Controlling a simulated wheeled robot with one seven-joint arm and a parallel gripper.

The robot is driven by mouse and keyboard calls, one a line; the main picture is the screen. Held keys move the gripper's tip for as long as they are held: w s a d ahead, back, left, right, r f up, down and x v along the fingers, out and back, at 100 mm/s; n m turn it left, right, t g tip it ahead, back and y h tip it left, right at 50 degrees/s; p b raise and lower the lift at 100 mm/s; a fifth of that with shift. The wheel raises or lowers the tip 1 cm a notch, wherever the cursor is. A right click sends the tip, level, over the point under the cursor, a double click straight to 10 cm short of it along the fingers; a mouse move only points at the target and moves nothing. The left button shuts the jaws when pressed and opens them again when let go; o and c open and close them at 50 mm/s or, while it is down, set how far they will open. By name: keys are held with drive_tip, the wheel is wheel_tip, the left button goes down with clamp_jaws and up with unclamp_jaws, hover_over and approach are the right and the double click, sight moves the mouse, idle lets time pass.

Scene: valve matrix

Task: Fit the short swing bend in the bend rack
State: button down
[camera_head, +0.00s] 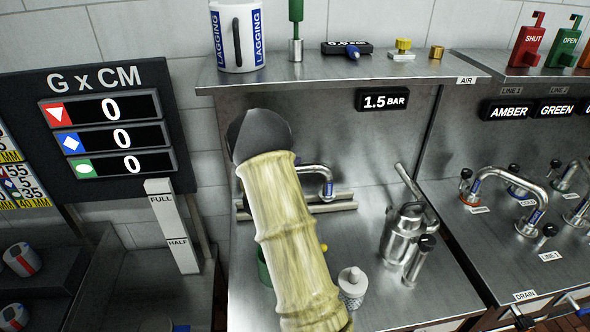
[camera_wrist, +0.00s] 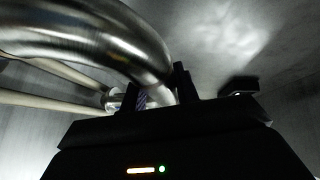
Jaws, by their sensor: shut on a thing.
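The short swing bend (camera_head: 314,168) is a shiny curved steel tube with a blue-marked end. In the head view it is just above the twin rails of what looks like the bend rack (camera_head: 338,202), at the back of the middle bench. In the wrist view the bend (camera_wrist: 90,35) fills the upper left, and one end runs down between the fingers of my gripper (camera_wrist: 160,92). My gripper is shut on that end. My arm hides my gripper and the left part of the rack in the head view. I cannot tell whether the bend touches the rack.
A steel valve body (camera_head: 402,235) with an upright pipe stands right of the rack. An upper shelf (camera_head: 340,70) carries a LAGGING tub (camera_head: 238,38). Another bend (camera_head: 538,187) stands on the right bench.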

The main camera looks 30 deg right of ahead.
drive_tip(key=shift+f+b, duration=0.7)
drive_tip(key=shift+b, duration=0.2)
drive_tip(key=c, duration=1)
unclamp_jaws()
drive_tip(key=shift+o, duration=0.2)
drive_tip(key=shift+f, duration=0.1)
drive_tip(key=b+v, duration=0.3)
drive_tip(key=v, duration=1.4)
drive_tip(key=shift+a, duration=0.25)
drive_tip(key=shift+r, duration=0.25)
wheel_tip(320, 180, up, 8)
drive_tip(key=p, duration=0.4)
